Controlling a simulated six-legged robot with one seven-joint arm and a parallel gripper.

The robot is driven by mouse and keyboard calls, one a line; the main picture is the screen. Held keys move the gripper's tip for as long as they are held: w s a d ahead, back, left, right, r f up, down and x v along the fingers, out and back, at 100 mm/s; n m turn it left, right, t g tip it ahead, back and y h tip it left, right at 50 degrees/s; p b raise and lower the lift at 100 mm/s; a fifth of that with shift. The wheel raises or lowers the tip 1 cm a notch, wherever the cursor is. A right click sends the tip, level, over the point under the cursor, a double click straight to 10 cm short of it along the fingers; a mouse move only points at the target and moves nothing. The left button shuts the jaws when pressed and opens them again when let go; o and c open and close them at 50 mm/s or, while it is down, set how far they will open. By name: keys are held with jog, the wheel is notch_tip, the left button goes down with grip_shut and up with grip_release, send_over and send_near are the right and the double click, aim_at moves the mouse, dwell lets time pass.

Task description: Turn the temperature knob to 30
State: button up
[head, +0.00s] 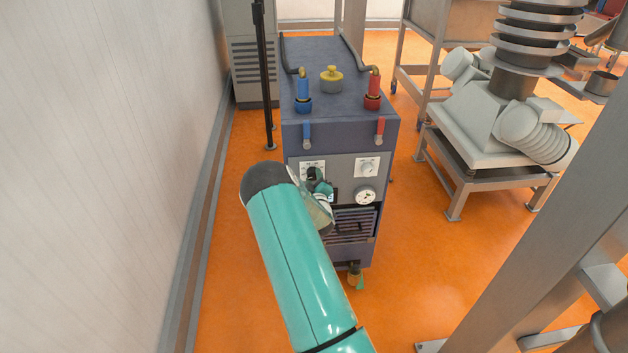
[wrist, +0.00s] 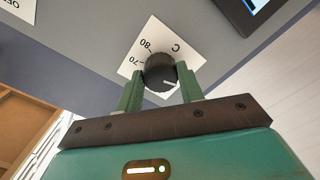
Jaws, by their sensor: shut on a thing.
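The temperature knob (wrist: 159,73) is black and round, on a white dial plate (wrist: 150,36) marked C, 70 and 80 in the wrist view. A short white line on the knob shows at its lower right in that view. My gripper (wrist: 160,82) is shut on the knob, with one green finger on each side. The fingers and the knob hide the other dial numbers. In the head view the knob (head: 313,173) shows small on the left of the blue machine's front panel, with my gripper (head: 320,187) at it.
The blue machine (head: 340,90) carries blue (head: 303,92) and red (head: 373,92) fittings on top. A pale wall (head: 100,150) stands at left. Orange floor (head: 430,270) is open at right.

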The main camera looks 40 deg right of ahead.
jog(key=shift+n, duration=0.5)
jog(key=o, duration=1)
jog(key=v, duration=1.4)
